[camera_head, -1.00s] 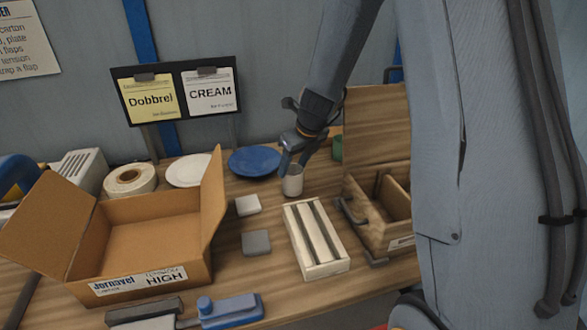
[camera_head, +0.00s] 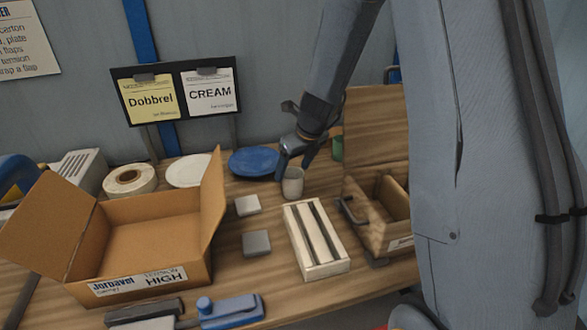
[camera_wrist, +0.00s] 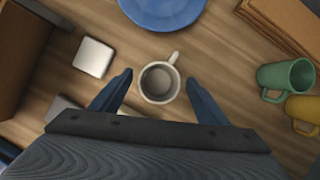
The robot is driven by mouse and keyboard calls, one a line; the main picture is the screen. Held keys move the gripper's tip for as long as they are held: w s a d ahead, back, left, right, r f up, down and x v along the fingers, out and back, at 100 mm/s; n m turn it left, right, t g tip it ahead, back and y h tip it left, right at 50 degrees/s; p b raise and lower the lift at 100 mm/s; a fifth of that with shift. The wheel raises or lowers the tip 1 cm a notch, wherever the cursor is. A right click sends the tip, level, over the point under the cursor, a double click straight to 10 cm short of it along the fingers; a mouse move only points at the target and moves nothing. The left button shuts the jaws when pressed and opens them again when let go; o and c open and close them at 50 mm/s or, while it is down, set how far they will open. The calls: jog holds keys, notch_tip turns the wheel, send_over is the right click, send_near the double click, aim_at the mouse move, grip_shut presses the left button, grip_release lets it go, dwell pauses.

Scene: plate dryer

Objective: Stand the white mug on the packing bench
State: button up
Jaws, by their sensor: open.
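The white mug (camera_head: 292,183) stands upright on the wooden packing bench (camera_head: 227,285). In the wrist view the mug (camera_wrist: 159,83) shows from above, empty, with its handle toward the top right. My gripper (camera_head: 293,170) is just above and behind the mug in the head view. In the wrist view its two blue fingers (camera_wrist: 157,92) are apart, one on each side of the mug, with a gap to it on both sides. The gripper holds nothing.
A blue plate (camera_head: 254,161) lies behind the mug. A white slotted rack (camera_head: 316,240) stands in front, a wooden crate (camera_head: 376,215) to the right. A green mug (camera_wrist: 286,79) and a yellow mug (camera_wrist: 304,114) are at the right. An open carton (camera_head: 140,245) stands left.

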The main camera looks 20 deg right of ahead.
jog(key=v, duration=1.1)
jog(key=s+a+f+n+g, duration=0.1)
jog(key=s+f+n, duration=0.2)
jog(key=s+n, duration=0.7)
jog(key=s+a+f+n+g+h, duration=0.1)
jog(key=s+f+n, duration=0.2)
jog(key=s+n, duration=0.8)
jog(key=n, duration=1)
jog(key=shift+h, duration=0.3)
jog(key=shift+w, duration=0.1)
jog(key=shift+f+g+b, duration=0.3)
jog(key=shift+f+b, duration=0.55)
jog(key=shift+b, duration=0.15)
jog(key=shift+r, duration=0.15)
